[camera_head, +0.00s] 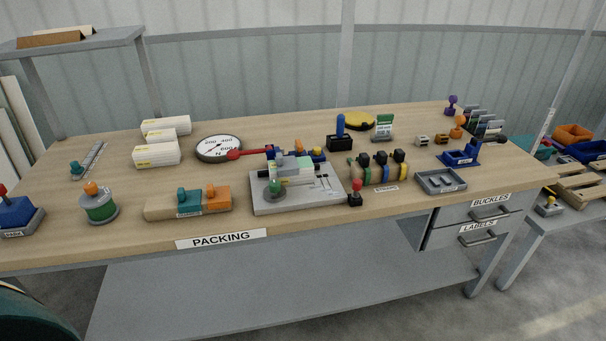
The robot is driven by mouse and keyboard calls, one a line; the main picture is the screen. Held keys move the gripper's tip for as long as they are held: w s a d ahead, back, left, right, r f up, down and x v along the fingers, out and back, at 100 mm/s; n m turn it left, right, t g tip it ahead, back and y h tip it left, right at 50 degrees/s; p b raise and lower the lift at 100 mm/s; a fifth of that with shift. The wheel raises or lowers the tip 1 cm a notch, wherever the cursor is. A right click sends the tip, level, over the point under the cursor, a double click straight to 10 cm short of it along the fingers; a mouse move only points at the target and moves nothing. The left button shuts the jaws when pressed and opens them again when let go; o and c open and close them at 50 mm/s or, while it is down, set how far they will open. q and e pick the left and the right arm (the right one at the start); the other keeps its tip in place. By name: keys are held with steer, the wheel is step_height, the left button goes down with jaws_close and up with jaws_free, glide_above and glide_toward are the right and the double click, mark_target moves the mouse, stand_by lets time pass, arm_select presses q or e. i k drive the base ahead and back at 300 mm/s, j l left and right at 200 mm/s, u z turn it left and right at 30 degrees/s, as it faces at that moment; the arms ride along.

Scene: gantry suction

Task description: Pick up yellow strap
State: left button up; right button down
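A wooden rack near the middle right of the bench carries several coloured bands with black tops. A green band, a blue band and a yellow band (402,172) at its right end show; the yellow band looks like the yellow strap, but it is small. A small label lies in front of the rack and is too small to read surely. A flat yellow and black object (358,121) lies farther back; I cannot tell what it is. Neither of my grippers is in view.
The packing bench (300,232) holds a grey fixture (297,198), a round dial (219,148), white boxes (157,154) and a grey tray (440,181). The bench's back middle left is fairly clear.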

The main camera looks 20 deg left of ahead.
mark_target(399, 154)
steer(key=i+l+u, duration=0.1)
steer(key=l, duration=0.25)
steer(key=i+l+u, duration=0.1)
steer(key=l, duration=0.3)
steer(key=i+l+u, duration=0.1)
steer(key=l, duration=0.25)
steer(key=i, duration=0.1)
